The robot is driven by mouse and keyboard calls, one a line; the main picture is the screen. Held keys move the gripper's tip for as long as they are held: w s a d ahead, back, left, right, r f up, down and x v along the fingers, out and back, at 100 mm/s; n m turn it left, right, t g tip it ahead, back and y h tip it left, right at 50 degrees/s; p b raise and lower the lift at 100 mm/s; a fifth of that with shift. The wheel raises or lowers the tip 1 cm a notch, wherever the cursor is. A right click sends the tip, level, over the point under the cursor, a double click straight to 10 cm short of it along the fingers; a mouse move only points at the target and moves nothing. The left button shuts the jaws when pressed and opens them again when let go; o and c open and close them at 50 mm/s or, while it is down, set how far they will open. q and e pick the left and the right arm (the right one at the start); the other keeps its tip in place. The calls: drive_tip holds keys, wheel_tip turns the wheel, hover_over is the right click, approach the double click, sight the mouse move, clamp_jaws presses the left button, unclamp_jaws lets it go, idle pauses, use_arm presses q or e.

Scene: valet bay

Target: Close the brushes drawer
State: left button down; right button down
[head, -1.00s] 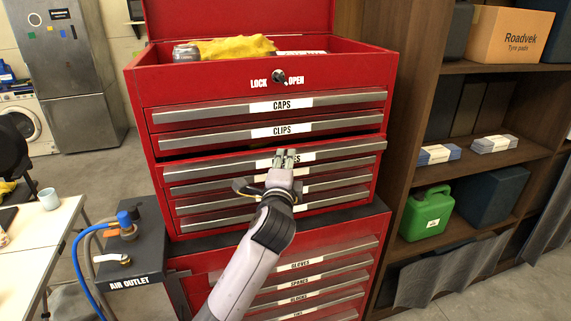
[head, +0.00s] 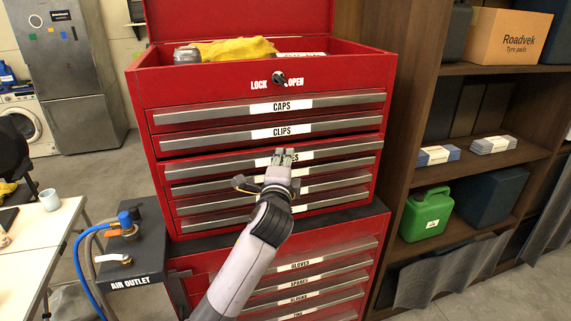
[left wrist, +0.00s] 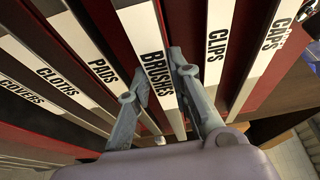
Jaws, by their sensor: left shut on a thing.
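The brushes drawer (head: 350,151) is the third drawer down in the red tool chest, just below the clips drawer (head: 340,123). In the left wrist view the BRUSHES label (left wrist: 157,75) is readable. The fingers of the left gripper (left wrist: 160,65) lie on both sides of the brushes drawer's handle strip and are shut on it. My right gripper is not in view.
The chest's open top tray holds a yellow cloth (head: 235,48). The air outlet box (head: 135,255) with blue hose and a white table (head: 45,235) stand at left. Wooden shelves (head: 480,165) with a green jerrycan (head: 428,213) stand close at right.

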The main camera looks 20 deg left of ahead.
use_arm(q)
drive_tip(key=shift+w+a+f, duration=0.15)
drive_tip(key=shift+w+a, duration=0.25)
drive_tip(key=shift+w, duration=0.15)
drive_tip(key=shift+w+a+f, duration=0.15)
drive_tip(key=shift+w+a, duration=0.25)
drive_tip(key=shift+w, duration=0.15)
drive_tip(key=c, duration=1.9)
unclamp_jaws()
drive_tip(key=o, duration=0.4)
drive_tip(key=shift+w+a, duration=0.1)
drive_tip(key=shift+w, duration=0.05)
drive_tip(key=s, duration=0.4)
drive_tip(key=s+d, duration=0.1)
drive_tip(key=s, duration=0.3)
drive_tip(key=s+d, duration=0.1)
drive_tip(key=s, duration=0.2)
drive_tip(key=shift+s+d, duration=0.25)
drive_tip(key=shift+s, duration=0.15)
